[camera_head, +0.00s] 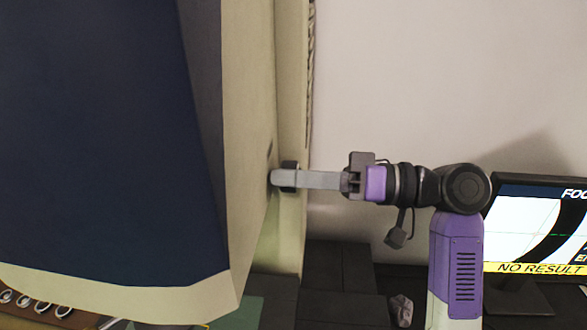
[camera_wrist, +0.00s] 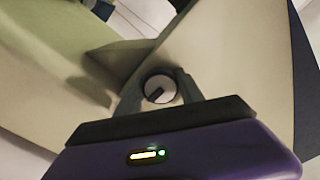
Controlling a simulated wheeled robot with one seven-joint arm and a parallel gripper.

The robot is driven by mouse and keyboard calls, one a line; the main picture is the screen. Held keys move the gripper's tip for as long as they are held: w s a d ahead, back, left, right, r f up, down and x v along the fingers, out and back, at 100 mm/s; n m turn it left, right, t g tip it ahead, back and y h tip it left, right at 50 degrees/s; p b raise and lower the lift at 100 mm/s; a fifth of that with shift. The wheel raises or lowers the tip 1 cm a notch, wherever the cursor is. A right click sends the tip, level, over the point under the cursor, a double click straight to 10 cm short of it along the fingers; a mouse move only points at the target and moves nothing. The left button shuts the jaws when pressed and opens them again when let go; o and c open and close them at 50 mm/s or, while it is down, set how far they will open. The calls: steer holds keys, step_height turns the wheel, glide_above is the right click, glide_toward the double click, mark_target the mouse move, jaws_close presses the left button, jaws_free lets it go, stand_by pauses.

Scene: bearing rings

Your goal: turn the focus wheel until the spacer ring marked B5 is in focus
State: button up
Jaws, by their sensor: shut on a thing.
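The focus wheel (camera_wrist: 159,87) is a small round knob with a pale face and a dark mark, on the side of a cream and navy machine. My gripper (camera_wrist: 160,92) is shut on it, one finger on each side. In the head view my gripper (camera_head: 281,178) reaches left to the machine's side, and a dark edge of the wheel (camera_head: 290,165) shows behind the fingers. A monitor (camera_head: 522,216) at the right shows a large dark curved band on white and a yellow strip reading "NO RESULT". I can read no B5 mark in either view.
The machine's housing (camera_head: 100,130) fills the left of the head view. Several metal rings sit in a brown holder (camera_head: 55,318) at the lower left. A small crumpled greyish thing (camera_head: 401,310) lies below my arm. A pale wall stands behind.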

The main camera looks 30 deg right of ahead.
stand_by(0.3)
steer(key=o, duration=1.4)
steer(key=shift+d, duration=0.1)
steer(key=shift+b+v, duration=0.9)
steer(key=shift+v, duration=2.95)
